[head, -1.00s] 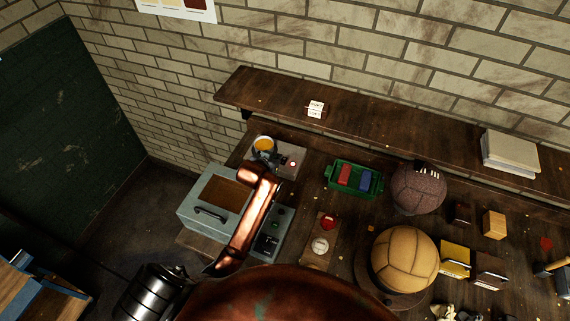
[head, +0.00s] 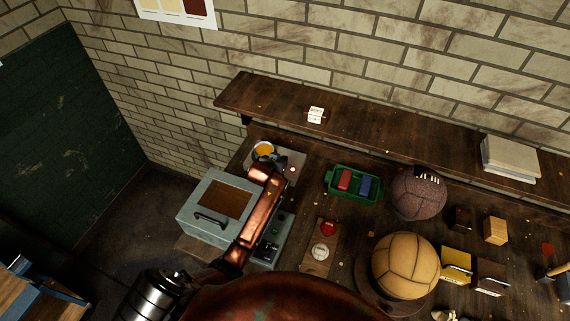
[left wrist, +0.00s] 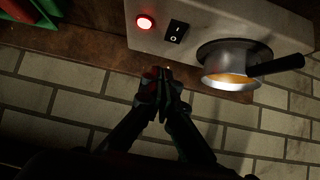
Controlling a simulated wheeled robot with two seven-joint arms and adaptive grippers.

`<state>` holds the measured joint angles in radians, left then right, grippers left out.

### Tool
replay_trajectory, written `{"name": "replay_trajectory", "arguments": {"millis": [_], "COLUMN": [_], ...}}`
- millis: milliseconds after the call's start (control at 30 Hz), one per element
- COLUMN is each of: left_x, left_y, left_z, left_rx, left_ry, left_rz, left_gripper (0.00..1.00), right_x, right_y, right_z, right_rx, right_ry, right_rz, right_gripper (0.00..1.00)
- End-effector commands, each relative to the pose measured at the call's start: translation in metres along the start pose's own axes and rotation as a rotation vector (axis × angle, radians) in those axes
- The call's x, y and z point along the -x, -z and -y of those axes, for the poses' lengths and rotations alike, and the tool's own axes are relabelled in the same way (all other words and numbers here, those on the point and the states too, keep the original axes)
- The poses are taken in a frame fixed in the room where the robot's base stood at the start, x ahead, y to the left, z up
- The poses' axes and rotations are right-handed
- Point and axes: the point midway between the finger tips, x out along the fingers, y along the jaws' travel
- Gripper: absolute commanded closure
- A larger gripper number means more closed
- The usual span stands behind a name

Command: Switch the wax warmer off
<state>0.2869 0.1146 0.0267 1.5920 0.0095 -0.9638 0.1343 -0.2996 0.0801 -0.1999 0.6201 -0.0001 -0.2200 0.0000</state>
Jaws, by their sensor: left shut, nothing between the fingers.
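The wax warmer (left wrist: 215,22) is a pale grey box. Its red lamp (left wrist: 145,21) is lit. Beside the lamp is a black rocker switch (left wrist: 175,31) with white marks; I cannot tell which side is pressed. A metal pot (left wrist: 232,58) of amber wax with a black handle sits on the warmer, and it also shows in the head view (head: 264,151). My left gripper (left wrist: 163,82) is shut and empty. In the left wrist view its fingertips appear a little below the switch, apart from it. In the head view my left arm hides part of the warmer.
A grey-blue box with a handle (head: 211,218) stands left of my arm. A green tray (head: 340,194) with red and blue blocks lies to the right. Leather balls (head: 405,265) and small blocks fill the right side. A shelf (head: 390,130) runs behind the bench.

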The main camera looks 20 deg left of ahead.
Motion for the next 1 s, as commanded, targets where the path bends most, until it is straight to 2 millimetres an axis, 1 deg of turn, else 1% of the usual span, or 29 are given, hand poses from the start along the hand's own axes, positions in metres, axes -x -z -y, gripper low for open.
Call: {"name": "replay_trajectory", "arguments": {"millis": [33, 100, 133, 233, 400, 833, 933, 1000], "left_x": [-0.01, -0.021, -0.025, -0.035, -0.045, -0.048, -0.046, -0.042], "left_y": [0.001, 0.0, -0.003, -0.015, -0.025, -0.029, -0.029, -0.032], "left_z": [0.0, 0.0, 0.0, 0.0, 0.0, 0.0, 0.008, 0.019], "left_rx": [0.0, 0.0, 0.0, 0.0, -0.001, 0.0, 0.005, 0.015], "left_ry": [0.0, 0.0, 0.0, 0.0, 0.0, 0.0, 0.008, 0.02], "left_rz": [0.001, 0.001, 0.003, 0.003, 0.0, 0.0, 0.013, 0.034], "left_gripper": [1.0, 1.0, 1.0, 1.0, 1.0, 1.0, 1.0, 1.0], "right_x": [0.0, 0.0, 0.001, 0.003, 0.004, 0.004, 0.01, 0.018], "right_y": [0.0, 0.0, 0.0, 0.0, 0.0, 0.0, 0.002, 0.005], "right_z": [0.0, -0.001, -0.001, -0.001, -0.001, -0.001, -0.001, -0.001], "right_rx": [0.0, 0.0, 0.0, 0.0, 0.0, 0.0, 0.0, 0.001], "right_ry": [0.0, -0.001, -0.001, -0.001, -0.001, -0.001, -0.001, -0.001], "right_rz": [0.0, 0.0, 0.0, 0.0, 0.0, 0.0, -0.002, -0.004], "right_gripper": [1.0, 1.0, 1.0, 1.0, 1.0, 1.0, 1.0, 1.0]}}
